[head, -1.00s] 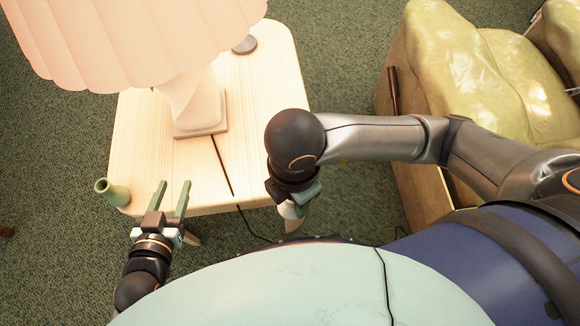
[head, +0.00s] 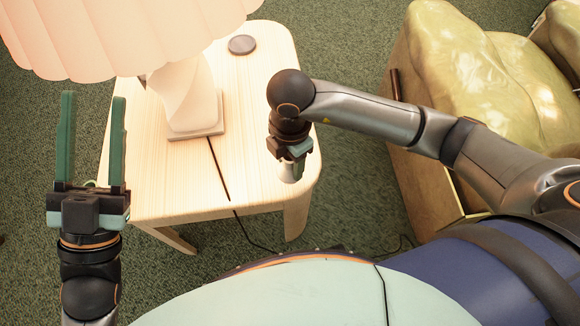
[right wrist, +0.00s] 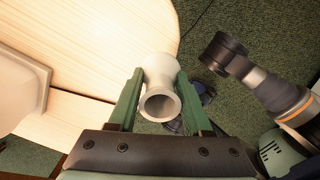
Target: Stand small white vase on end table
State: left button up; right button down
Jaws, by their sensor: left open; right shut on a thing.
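The small white vase (head: 290,172) is in my right gripper (head: 292,164), over the front right part of the end table (head: 262,110). The right wrist view shows the vase (right wrist: 161,72) between both green fingers, its round mouth facing the camera. I cannot tell whether its base touches the tabletop; the gripper hides much of it in the head view. My left gripper (head: 92,140) is open and empty, raised at the table's left side.
A lamp (head: 190,95) with a pleated pink shade stands on the table, its dark cord running off the front edge. A dark round disc (head: 242,44) lies behind it. A yellow-green armchair (head: 445,60) stands right.

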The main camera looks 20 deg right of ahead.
aim_at(290, 168)
jog(key=shift+w+d+f, duration=0.1)
jog(key=shift+w+f, duration=0.25)
jog(key=shift+f, duration=0.15)
jog(key=f, duration=0.1)
jog(key=f+b, duration=0.2)
jog(key=shift+w+d+f, duration=0.1)
jog(key=shift+w, duration=0.2)
pick_arm(q)
jog(key=s+m+h, duration=0.1)
jog(key=s+r+m+h, duration=0.1)
jog(key=s+r+h, duration=0.1)
jog(key=h, duration=0.1)
jog(key=shift+d+r+m, duration=0.2)
jog(key=shift+d+m, duration=0.1)
jog(key=shift+m, duration=0.1)
pick_arm(e)
jog(key=shift+f, duration=0.25)
jog(key=shift+f, duration=0.1)
jog(key=shift+c, duration=1.7)
grip_release()
pick_arm(q)
jog(key=shift+f, duration=0.1)
